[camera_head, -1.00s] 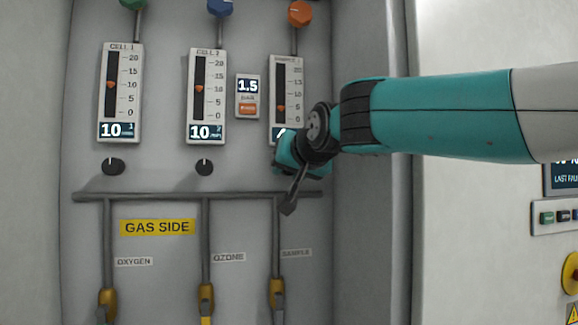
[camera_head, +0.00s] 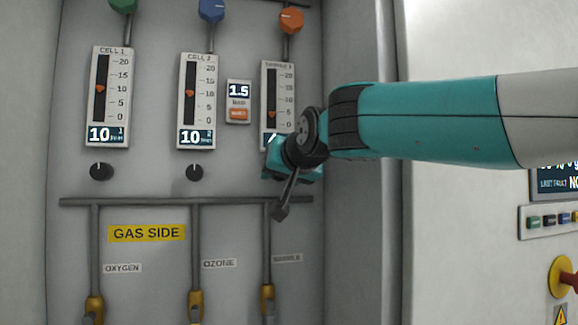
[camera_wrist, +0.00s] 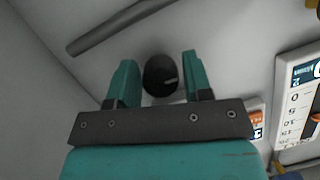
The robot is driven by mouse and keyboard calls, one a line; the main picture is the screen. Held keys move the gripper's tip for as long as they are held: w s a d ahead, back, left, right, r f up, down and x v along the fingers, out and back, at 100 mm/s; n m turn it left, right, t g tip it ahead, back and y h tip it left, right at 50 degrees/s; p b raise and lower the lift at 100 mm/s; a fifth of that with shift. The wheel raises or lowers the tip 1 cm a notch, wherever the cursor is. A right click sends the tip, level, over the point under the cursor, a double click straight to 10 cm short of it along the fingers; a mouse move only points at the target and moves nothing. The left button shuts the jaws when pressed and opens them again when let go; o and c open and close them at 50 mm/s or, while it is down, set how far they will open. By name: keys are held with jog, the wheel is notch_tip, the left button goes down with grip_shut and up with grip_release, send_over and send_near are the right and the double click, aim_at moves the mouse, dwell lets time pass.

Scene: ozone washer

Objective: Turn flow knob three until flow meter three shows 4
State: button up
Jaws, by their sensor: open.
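Flow meter three (camera_head: 268,90) is the right-hand gauge in the head view. Its orange marker sits low on the scale, near 5. Its digital readout is mostly covered by my gripper; only the edge of a digit shows, possibly a 4. Flow knob three is hidden behind my gripper in the head view. In the wrist view the black knob (camera_wrist: 160,75), with a pale pointer line, lies between the two teal fingers of my gripper (camera_wrist: 158,78). The fingers are open, with a visible gap on each side of the knob.
Meters for cell 1 (camera_head: 108,97) and cell 2 (camera_head: 197,100) both read 10, with black knobs below. A small box (camera_head: 238,102) shows 1.5. A grey horizontal pipe (camera_head: 150,202) runs below the knobs. A cabinet wall (camera_head: 355,230) stands close at right.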

jog(key=b+v, duration=0.6)
jog(key=v, duration=1.1)
jog(key=shift+s, duration=0.15)
jog(key=s+d+f+n+g+h, duration=0.1)
jog(key=s+d+f+n+g, duration=0.15)
jog(key=f, duration=0.85)
jog(key=s+d+f+n+g+h, duration=0.15)
jog(key=f+g, duration=0.25)
jog(key=f, duration=0.7)
jog(key=s+d+f+g, duration=0.3)
jog(key=s+f, duration=0.5)
jog(key=f, duration=0.1)
jog(key=s+d+f+n+g, duration=0.1)
jog(key=s+d+f+g, duration=0.2)
jog(key=s+f, duration=0.6)
jog(key=shift+d+f+g+y, duration=0.2)
jog(key=shift+f+g+y, duration=0.15)
jog(key=shift+g, duration=0.1)
jog(key=shift+w+a+n, duration=0.1)
jog(key=shift+n, duration=0.2)
